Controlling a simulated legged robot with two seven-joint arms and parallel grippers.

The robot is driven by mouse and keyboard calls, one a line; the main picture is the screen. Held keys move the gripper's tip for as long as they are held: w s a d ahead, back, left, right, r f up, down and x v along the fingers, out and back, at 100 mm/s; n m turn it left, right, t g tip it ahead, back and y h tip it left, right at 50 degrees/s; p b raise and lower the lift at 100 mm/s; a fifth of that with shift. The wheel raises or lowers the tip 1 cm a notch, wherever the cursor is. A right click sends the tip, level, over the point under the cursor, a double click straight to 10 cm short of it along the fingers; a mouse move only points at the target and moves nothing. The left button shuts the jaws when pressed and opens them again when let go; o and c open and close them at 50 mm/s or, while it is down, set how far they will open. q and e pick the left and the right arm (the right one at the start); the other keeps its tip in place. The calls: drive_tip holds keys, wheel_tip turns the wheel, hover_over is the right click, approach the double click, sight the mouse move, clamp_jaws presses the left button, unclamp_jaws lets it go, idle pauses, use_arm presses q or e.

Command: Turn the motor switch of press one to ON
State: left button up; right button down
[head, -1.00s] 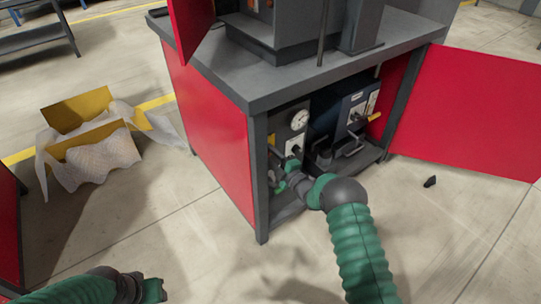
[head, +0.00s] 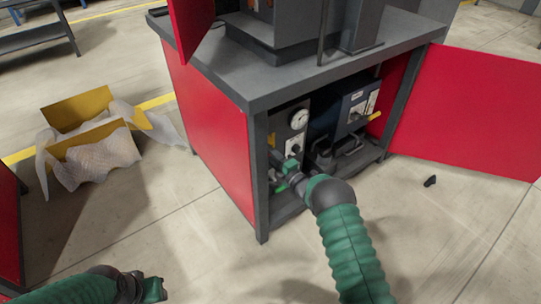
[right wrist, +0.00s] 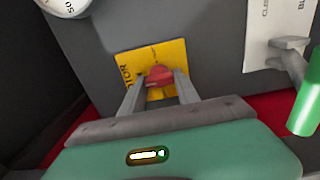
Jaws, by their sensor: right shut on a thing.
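The motor switch is a red knob (right wrist: 159,75) on a yellow plate (right wrist: 174,52) with partly hidden lettering, on a grey panel. In the right wrist view my right gripper (right wrist: 160,86) has its two fingers on either side of the knob, shut on it. In the head view this gripper (head: 279,165) is inside the open cabinet (head: 258,190) at the left, and the knob cannot be made out. The knob's ON and OFF marks cannot be read. My left gripper (head: 153,289) is at the bottom left, away from the cabinet; its jaw state is unclear.
A round gauge (head: 299,118) sits above a white plate (head: 292,147) with a lever, beside the switch. A dark blue unit (head: 340,112) stands right of it. The red door (head: 465,110) is open. A yellow box (head: 95,140) and small black object (head: 430,181) lie on the floor.

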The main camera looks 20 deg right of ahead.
drive_tip(key=c, duration=1.1)
unclamp_jaws()
drive_tip(key=shift+s+a+f, duration=0.1)
drive_tip(key=shift+s+f, duration=0.1)
drive_tip(key=shift+f, duration=0.2)
drive_tip(key=shift+o, duration=1)
drive_tip(key=shift+w+r, duration=0.1)
drive_tip(key=shift+r, duration=0.1)
drive_tip(key=p+v, duration=0.8)
drive_tip(key=v, duration=0.9)
